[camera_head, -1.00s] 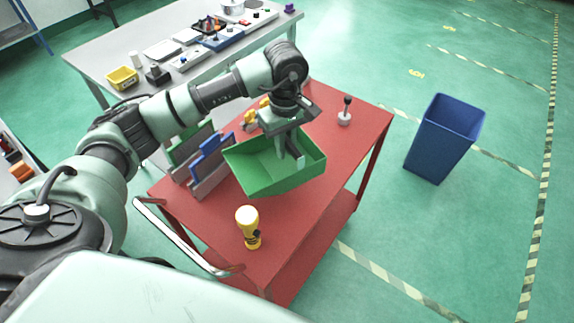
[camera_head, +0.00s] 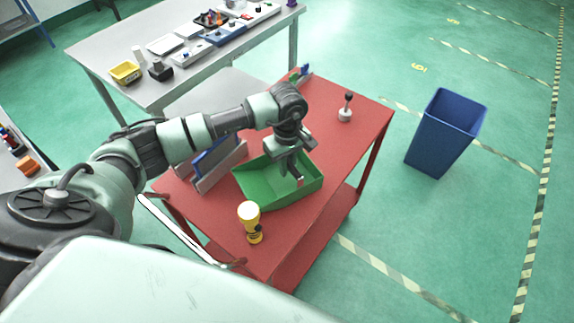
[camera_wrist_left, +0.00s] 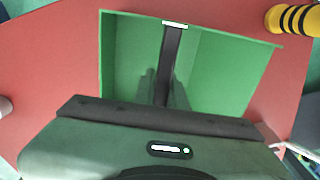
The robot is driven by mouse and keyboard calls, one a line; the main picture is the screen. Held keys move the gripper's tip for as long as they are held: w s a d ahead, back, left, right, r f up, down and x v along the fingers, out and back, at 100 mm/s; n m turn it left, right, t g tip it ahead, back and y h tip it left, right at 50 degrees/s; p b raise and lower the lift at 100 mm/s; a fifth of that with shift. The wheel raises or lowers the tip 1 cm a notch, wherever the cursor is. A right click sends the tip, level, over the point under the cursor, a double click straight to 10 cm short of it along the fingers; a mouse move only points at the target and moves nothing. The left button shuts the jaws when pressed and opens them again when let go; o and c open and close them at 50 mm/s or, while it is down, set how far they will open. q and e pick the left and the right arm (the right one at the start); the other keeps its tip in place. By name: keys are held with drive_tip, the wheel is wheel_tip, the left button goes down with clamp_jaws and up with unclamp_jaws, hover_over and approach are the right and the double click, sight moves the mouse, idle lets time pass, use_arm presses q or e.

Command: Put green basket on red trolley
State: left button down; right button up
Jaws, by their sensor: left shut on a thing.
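The green basket (camera_head: 256,194) is an open box over the middle of the red trolley's top (camera_head: 322,122), level and very low. It looks down on the red surface, though I cannot be sure of full contact. My left gripper (camera_head: 295,171) reaches down into the basket and is shut on it; the hand hides the exact grip. In the left wrist view the basket's green walls (camera_wrist_left: 222,70) surround the fingers, with the red top (camera_wrist_left: 50,60) around it. My right gripper is not in view.
A yellow and black torch-like object (camera_head: 249,219) stands close in front of the basket. Grey plates with a blue part (camera_head: 215,160) stand to its left. A black-knobbed piece (camera_head: 345,110) is at the back right. A blue bin (camera_head: 446,135) stands on the floor at right.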

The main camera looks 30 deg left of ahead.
use_arm(q)
drive_tip(key=shift+f, duration=0.15)
drive_tip(key=c, duration=1.5)
unclamp_jaws()
drive_tip(key=shift+o, duration=0.2)
drive_tip(key=shift+r, duration=0.35)
wheel_tip(320, 180, up, 10)
drive_tip(key=shift+r+b, duration=0.25)
drive_tip(key=shift+b, duration=0.9)
drive_tip(key=shift+r, duration=0.65)
drive_tip(key=shift+f, duration=0.1)
